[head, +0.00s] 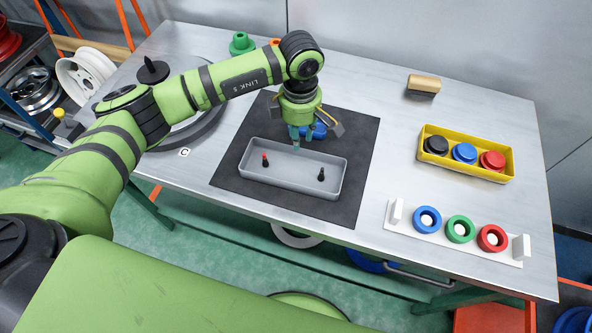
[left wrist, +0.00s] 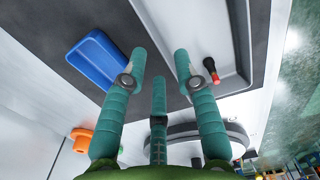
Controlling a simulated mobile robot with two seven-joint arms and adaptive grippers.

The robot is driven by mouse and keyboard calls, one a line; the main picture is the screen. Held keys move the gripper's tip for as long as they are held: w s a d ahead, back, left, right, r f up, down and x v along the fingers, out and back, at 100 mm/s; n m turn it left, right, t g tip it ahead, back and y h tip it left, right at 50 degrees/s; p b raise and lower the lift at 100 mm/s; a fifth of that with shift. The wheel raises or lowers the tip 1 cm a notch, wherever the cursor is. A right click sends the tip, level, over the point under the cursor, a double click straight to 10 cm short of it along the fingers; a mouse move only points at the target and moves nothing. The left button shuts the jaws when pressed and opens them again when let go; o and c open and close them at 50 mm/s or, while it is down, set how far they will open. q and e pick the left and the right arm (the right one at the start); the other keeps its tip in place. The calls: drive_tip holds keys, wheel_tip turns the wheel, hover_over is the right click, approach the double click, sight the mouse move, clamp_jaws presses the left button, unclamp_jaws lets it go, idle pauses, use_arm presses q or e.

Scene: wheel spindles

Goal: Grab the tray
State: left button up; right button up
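The grey rectangular tray (head: 272,180) lies on a dark mat (head: 356,145) on the table, and it also shows at the right of the left wrist view (left wrist: 214,35). A red-topped black peg (head: 265,160) stands in its left part and a black peg (head: 321,175) in its right part. My left gripper (head: 296,143) points down at the middle of the tray's far long wall. In the left wrist view its teal fingers (left wrist: 160,70) are spread apart with nothing held between them, close to the tray's wall. Whether they touch it I cannot tell. My right gripper is not in view.
A small blue bin (head: 319,131) sits on the mat just behind my left gripper. A yellow bin (head: 424,156) with black, blue and red parts is at the right. A white rack (head: 400,222) with coloured rings is at the right front. A grey ring lies to the left.

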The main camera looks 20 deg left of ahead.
sight(293, 168)
use_arm(q)
wheel_tip(293, 168, down, 5)
drive_tip(key=shift+r+p, duration=0.2)
drive_tip(key=shift+p, duration=0.85)
drive_tip(key=shift+f, duration=0.3)
drive_tip(key=shift+a+f, duration=0.1)
drive_tip(key=shift+f, duration=0.1)
clamp_jaws()
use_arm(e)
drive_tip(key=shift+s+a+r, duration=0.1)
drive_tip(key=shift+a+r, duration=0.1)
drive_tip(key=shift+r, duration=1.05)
